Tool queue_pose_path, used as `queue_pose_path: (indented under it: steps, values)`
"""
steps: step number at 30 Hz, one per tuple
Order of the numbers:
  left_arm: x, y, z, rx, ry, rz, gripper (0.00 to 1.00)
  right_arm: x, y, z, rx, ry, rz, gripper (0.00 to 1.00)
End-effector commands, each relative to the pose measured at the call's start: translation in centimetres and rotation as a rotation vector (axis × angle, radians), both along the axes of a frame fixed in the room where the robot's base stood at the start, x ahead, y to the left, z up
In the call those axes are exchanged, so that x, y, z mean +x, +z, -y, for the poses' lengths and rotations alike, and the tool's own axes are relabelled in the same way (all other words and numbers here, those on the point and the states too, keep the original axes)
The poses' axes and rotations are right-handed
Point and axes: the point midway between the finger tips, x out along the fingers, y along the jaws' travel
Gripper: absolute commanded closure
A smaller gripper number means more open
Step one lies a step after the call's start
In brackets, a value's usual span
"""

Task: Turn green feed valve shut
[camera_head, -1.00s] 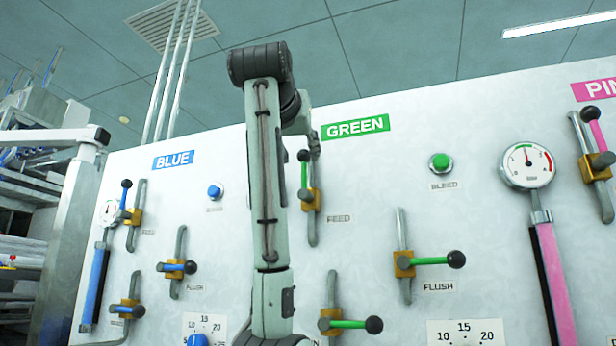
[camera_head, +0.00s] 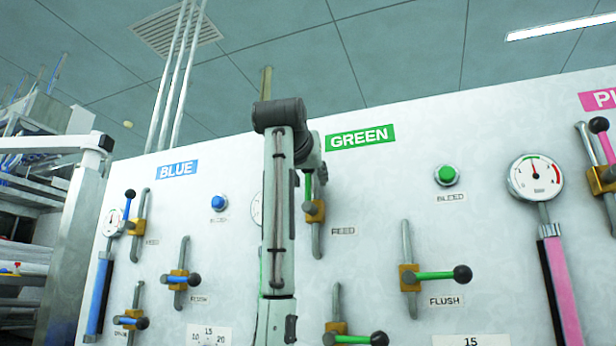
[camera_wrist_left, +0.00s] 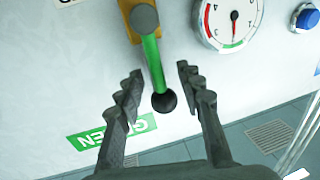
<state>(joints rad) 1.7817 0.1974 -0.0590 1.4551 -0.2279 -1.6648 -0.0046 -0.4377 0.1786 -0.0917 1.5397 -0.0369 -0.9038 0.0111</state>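The green feed valve (camera_head: 314,211) has an orange body on a grey upright pipe, above the FEED label. Its green lever (camera_head: 308,187) points up along the pipe, and my arm hides its ball end in the head view. In the left wrist view the green lever (camera_wrist_left: 153,62) ends in a black ball (camera_wrist_left: 164,102). My left gripper (camera_wrist_left: 159,72) is open, with one finger on each side of the lever and a visible gap on both sides. In the head view my left arm hides most of this gripper. My right gripper is not in view.
A round gauge (camera_wrist_left: 230,18) and a blue button (camera_wrist_left: 305,17) are beside the valve in the left wrist view. The green flush valve (camera_head: 409,278) is lower right, its lever pointing right. A green bleed button (camera_head: 447,175) sits to the right. Blue valves (camera_head: 178,279) are left.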

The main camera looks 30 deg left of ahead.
Motion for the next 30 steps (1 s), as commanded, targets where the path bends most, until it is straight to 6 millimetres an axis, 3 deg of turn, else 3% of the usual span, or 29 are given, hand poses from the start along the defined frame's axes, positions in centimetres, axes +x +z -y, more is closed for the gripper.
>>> queue_pose_path:
  steps: [1,8,28,30]
  values:
    - [-0.02,0.01,0.00,0.000,0.000,0.000,0.72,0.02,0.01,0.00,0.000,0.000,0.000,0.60]
    - [-0.05,0.05,0.01,0.000,0.000,0.001,1.00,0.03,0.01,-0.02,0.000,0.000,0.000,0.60]
    - [-0.59,0.51,0.12,0.016,0.000,0.011,1.00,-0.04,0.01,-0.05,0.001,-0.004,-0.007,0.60]
    - [-0.91,0.51,0.21,0.030,0.001,0.009,1.00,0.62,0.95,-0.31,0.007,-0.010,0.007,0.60]
